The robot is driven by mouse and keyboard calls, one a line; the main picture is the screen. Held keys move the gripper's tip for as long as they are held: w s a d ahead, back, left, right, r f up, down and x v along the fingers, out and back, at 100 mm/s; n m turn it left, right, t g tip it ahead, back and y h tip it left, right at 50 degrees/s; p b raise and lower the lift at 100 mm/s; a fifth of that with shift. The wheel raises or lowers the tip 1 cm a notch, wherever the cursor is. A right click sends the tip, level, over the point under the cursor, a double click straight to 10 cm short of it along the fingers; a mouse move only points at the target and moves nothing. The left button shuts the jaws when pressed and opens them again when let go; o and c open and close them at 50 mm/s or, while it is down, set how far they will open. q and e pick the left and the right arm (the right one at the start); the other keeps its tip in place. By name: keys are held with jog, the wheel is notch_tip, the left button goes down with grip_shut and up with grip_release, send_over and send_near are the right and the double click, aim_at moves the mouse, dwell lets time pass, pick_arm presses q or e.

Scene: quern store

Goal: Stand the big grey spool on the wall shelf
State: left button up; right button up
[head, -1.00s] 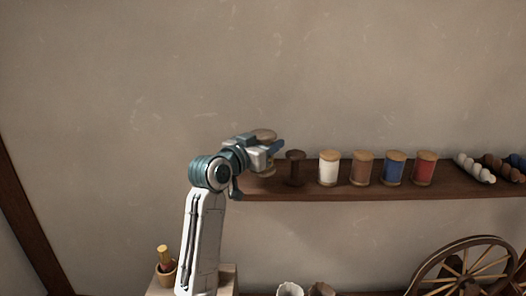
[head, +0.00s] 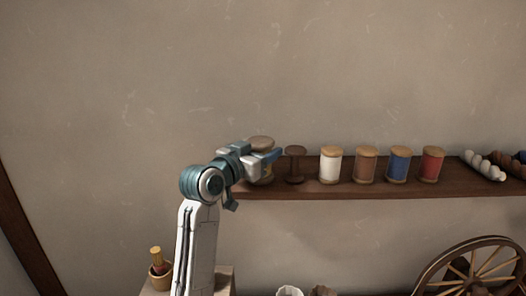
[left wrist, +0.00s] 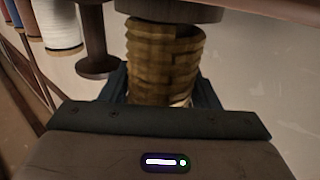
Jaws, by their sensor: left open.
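A large spool with a grey-brown top disc (head: 261,143) and ochre thread stands at the left end of the wall shelf (head: 330,193), looking upright. In the left wrist view its wound body (left wrist: 162,62) fills the space between my fingers. My left gripper (head: 268,160) is open around the spool, one finger on each side, and hides part of its body. The spool's foot is partly hidden, so its contact with the board shows only in part. No spool with grey thread is in view. My right gripper is not in view.
A dark empty bobbin (head: 295,164) stands close to the right of the spool. White (head: 330,166), brown (head: 366,166), blue (head: 399,166) and red (head: 431,165) spools follow. A spoked wheel (head: 470,268) is below.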

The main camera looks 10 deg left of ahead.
pick_arm(q)
jog(key=b+v, duration=0.4)
jog(key=v, duration=0.7)
jog(key=shift+s, duration=0.4)
jog(key=shift+a+r, duration=0.1)
